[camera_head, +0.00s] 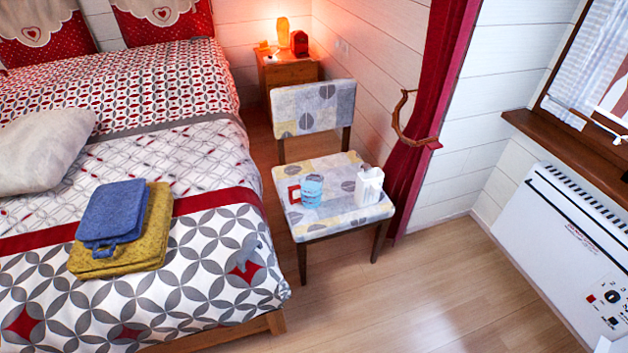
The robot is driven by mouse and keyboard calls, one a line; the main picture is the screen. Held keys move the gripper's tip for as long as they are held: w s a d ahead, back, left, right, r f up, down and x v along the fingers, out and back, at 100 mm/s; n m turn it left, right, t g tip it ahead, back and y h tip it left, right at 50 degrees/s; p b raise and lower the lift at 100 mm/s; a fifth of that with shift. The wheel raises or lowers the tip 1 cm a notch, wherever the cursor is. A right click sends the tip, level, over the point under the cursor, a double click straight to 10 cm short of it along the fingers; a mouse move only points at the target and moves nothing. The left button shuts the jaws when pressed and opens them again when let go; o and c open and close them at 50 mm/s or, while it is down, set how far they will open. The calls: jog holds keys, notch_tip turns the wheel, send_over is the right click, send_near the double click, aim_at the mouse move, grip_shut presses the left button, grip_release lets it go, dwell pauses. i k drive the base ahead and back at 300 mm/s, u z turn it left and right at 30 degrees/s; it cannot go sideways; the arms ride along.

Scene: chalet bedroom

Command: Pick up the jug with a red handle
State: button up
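A small light-blue jug (312,192) stands upright on the seat of the patterned chair (343,220) in the middle of the view. Its red handle (294,193) sticks out to the left. A white carton-like object (369,187) stands to its right on the same seat, with a small gap between them. My gripper is not in view.
The bed (180,280) with folded blue and yellow towels (115,222) fills the left side. A wooden nightstand (289,72) stands behind the chair. A red curtain (420,110) hangs right of it. The wood floor (400,300) in front is clear. A white heater (580,250) is at right.

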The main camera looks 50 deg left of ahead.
aim_at(310, 186)
jog(key=u, duration=0.35)
jog(key=i, duration=0.9)
jog(key=u, duration=1.1)
jog(key=i, duration=0.7)
jog(key=u, duration=0.4)
jog(key=k, duration=0.8)
jog(key=u, duration=0.2)
jog(key=i, duration=0.8)
jog(key=z, duration=0.05)
